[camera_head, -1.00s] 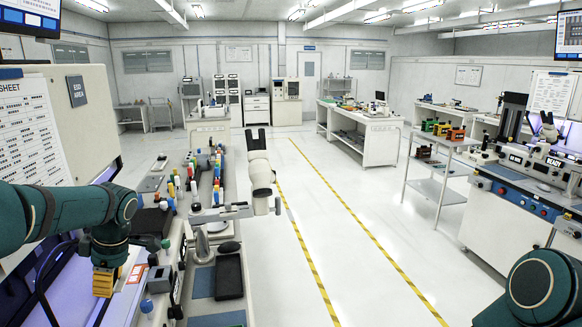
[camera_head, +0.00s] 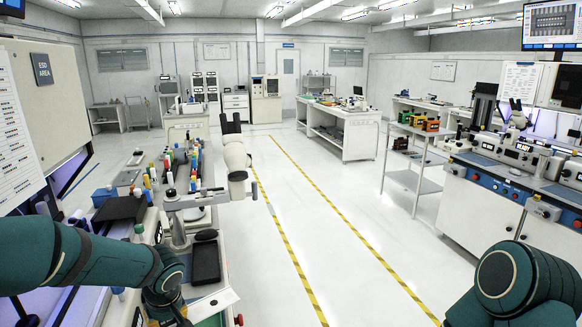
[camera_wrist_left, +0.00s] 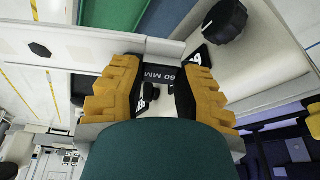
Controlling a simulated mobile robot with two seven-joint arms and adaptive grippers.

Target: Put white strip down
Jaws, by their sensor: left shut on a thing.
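My left gripper (camera_wrist_left: 158,85) shows in the left wrist view with yellow stepped fingers and black pads. Its fingers are closed in around a pale white strip (camera_wrist_left: 150,47) at their tips. In the head view the gripper (camera_head: 168,314) is low at the left, partly hidden by my teal arm and cut by the bottom edge. A flat white piece (camera_head: 213,303), which looks like the strip, sticks out to its right over the near end of the bench. Whether it touches the surface I cannot tell. My right gripper is out of view; only a right arm joint shows.
The left bench (camera_head: 190,225) carries a microscope (camera_head: 236,165), a black tray (camera_head: 206,262) and several coloured bottles. A dark "50 MM" label (camera_wrist_left: 166,77) and a black knob (camera_wrist_left: 225,20) lie close to the fingers. The aisle right of the bench is clear.

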